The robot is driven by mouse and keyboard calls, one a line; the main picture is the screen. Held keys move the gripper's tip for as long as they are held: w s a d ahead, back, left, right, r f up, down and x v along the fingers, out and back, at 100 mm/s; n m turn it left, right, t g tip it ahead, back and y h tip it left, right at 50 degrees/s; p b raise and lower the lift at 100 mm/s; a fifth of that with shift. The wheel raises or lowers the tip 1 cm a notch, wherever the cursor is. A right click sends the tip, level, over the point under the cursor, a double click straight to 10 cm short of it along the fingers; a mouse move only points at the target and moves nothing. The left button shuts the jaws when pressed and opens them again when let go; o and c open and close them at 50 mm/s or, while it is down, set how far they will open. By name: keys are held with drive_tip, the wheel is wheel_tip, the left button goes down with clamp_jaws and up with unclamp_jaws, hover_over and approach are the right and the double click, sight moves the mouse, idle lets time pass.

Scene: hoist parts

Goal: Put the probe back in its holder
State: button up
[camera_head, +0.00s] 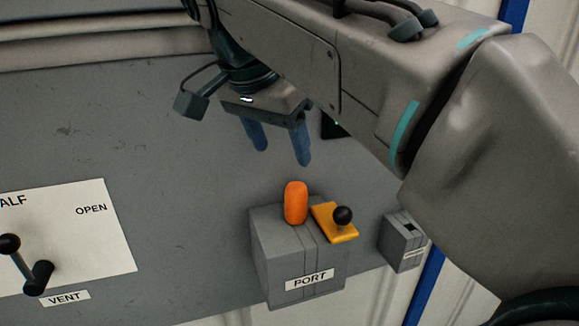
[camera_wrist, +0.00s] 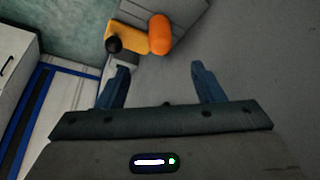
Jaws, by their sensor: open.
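An orange rounded piece (camera_head: 296,203), which looks like the probe's handle, stands upright at the top of the grey box labelled PORT (camera_head: 275,252). Anything below the handle is hidden by the box. It also shows in the wrist view (camera_wrist: 160,35), just beyond my fingers. My gripper (camera_head: 283,155) is open and empty, above the orange piece and apart from it. A small grey box (camera_head: 399,245) with a dark opening on top is right of the PORT box. It may be the holder; its label is too small to read.
A yellow plate with a black knob (camera_head: 335,222) sits beside the orange piece on the PORT box. At left, a white panel (camera_head: 88,222) marked OPEN carries a lever (camera_head: 38,278) above a VENT label. The grey panel between is clear.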

sight(294, 186)
drive_tip(key=x, duration=1.1)
drive_tip(key=shift+w+d+f, duration=0.1)
drive_tip(key=shift+f, duration=0.25)
drive_tip(key=c, duration=1.1)
drive_tip(key=shift+o, duration=1.1)
drive_tip(key=shift+c, duration=1)
drive_tip(key=shift+c, duration=0.3)
drive_tip(key=shift+r, duration=0.1)
drive_tip(key=shift+r+p, duration=1.95)
drive_tip(key=shift+r, duration=0.5)
